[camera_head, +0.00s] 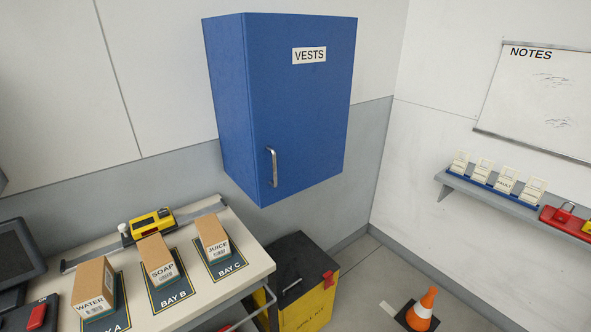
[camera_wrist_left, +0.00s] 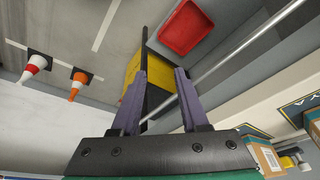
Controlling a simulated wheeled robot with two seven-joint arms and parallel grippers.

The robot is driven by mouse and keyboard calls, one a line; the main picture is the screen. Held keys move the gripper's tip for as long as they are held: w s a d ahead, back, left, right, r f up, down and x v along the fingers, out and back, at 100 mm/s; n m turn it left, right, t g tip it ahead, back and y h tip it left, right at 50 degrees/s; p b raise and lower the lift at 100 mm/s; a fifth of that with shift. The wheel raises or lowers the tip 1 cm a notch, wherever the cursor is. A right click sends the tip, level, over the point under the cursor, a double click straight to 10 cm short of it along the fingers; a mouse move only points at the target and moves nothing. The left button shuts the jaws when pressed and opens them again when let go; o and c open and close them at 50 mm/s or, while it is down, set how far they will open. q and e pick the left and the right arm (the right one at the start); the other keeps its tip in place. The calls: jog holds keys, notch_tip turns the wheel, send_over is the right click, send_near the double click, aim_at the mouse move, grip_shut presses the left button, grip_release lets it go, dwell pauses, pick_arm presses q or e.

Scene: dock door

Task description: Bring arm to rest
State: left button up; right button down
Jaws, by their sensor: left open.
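My left gripper (camera_wrist_left: 160,76) shows in the left wrist view, its two purple-grey fingers apart. I see nothing held between them. A yellow and black spill box (camera_wrist_left: 133,66) lies beyond the fingertips in that view. Neither of my arms shows in the head view, and my right gripper is in no view.
The blue VESTS cabinet (camera_head: 290,100) hangs on the wall, door shut. The bench (camera_head: 250,268) holds WATER (camera_head: 95,288), SOAP (camera_head: 158,260) and JUICE (camera_head: 213,236) boxes. The yellow spill box (camera_head: 310,310) and an orange cone (camera_head: 425,303) stand on the floor. A red tray (camera_wrist_left: 186,28) is near my left gripper's view.

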pick_arm(q)
notch_tip(320, 180, down, 27)
jog(key=s+g+b, duration=0.1)
jog(key=s+b, duration=0.2)
jog(key=b, duration=0.2)
jog(key=s+a+f+g+b, duration=0.1)
jog(key=s+a+f+b, duration=0.2)
jog(key=s+f, duration=1.3)
notch_tip(320, 180, down, 3)
jog(key=shift+r+b, duration=0.2)
jog(key=shift+b, duration=0.35)
jog(key=shift+s, duration=0.1)
